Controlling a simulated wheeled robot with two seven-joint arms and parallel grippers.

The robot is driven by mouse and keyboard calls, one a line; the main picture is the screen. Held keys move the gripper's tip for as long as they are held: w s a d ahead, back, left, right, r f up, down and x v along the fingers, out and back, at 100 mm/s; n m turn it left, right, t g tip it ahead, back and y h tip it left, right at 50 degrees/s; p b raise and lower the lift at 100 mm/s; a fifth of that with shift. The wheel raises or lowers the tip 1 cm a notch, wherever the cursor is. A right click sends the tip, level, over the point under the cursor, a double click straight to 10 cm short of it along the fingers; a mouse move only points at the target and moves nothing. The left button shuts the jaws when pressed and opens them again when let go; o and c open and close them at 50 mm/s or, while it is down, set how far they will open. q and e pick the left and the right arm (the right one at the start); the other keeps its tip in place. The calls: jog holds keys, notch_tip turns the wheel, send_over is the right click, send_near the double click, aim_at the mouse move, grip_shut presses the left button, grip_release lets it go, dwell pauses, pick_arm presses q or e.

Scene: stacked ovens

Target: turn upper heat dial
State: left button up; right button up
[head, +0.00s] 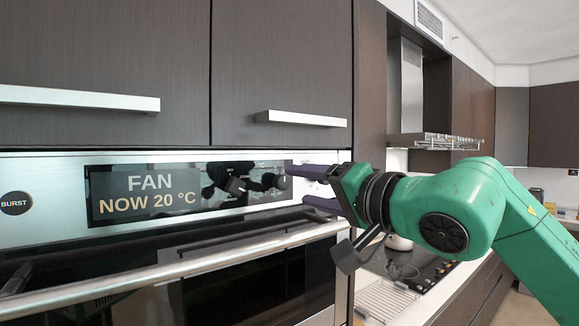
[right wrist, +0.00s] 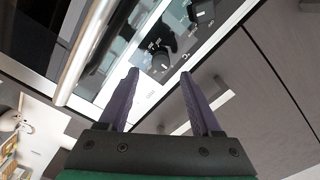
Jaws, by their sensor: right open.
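The upper oven's control panel (head: 60,222) is a silver strip with a black display (head: 150,202) reading "FAN NOW 20 °C". A black round dial marked "BURST" (head: 15,203) is at its left end. My right gripper (head: 297,186) is open at the panel's right end, its purple fingers one above the other. A dark round shape (head: 282,182) shows just beyond the fingertips; I cannot tell whether it is the heat dial or a reflection. My left gripper is out of view.
A long oven door handle (head: 180,268) runs just below the panel. Dark cabinets with silver handles (head: 300,118) are above it. A counter with a black cooktop (head: 410,266) lies to the right, behind my right arm.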

aim_at(285, 183)
jog(key=p+x, duration=0.1)
jog(key=x, duration=0.3)
jog(key=shift+w+a+r+p, duration=0.15)
jog(key=shift+p, duration=0.2)
jog(key=shift+w+a, duration=0.1)
jog(key=shift+w, duration=0.05)
grip_shut()
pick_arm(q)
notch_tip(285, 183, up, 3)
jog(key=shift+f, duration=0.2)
